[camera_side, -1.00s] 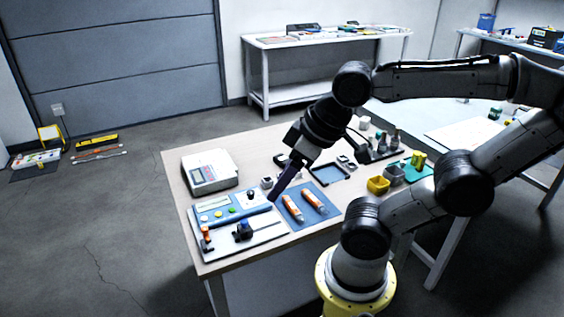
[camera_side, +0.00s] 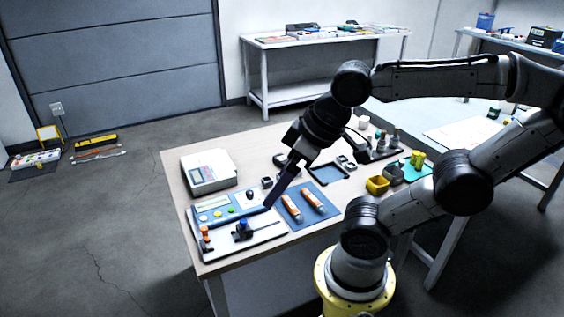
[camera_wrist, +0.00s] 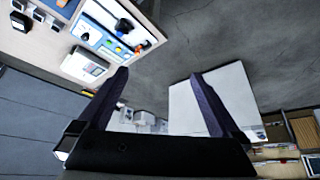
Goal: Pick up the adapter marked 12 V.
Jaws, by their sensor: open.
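No 12 V marking can be read in either view, so I cannot tell which thing is that adapter. Small dark and grey blocks stand on the table, one at the centre left (camera_side: 267,182), one behind it (camera_side: 280,159) and a pair (camera_side: 346,163) further right. In the wrist view, small black blocks (camera_wrist: 21,22) lie at the upper left. My gripper (camera_side: 267,206) is above the table, its dark fingers slanting down toward the panel. In the wrist view its fingers (camera_wrist: 158,75) are spread wide with nothing between them.
A panel (camera_side: 270,236) with knobs and buttons lies at the table's front left, beside a blue mat (camera_side: 302,219) bearing two orange-and-white tubes. A white device (camera_side: 209,171) stands behind. A dark-framed tray (camera_side: 328,173) and yellow bin (camera_side: 377,186) stand to the right.

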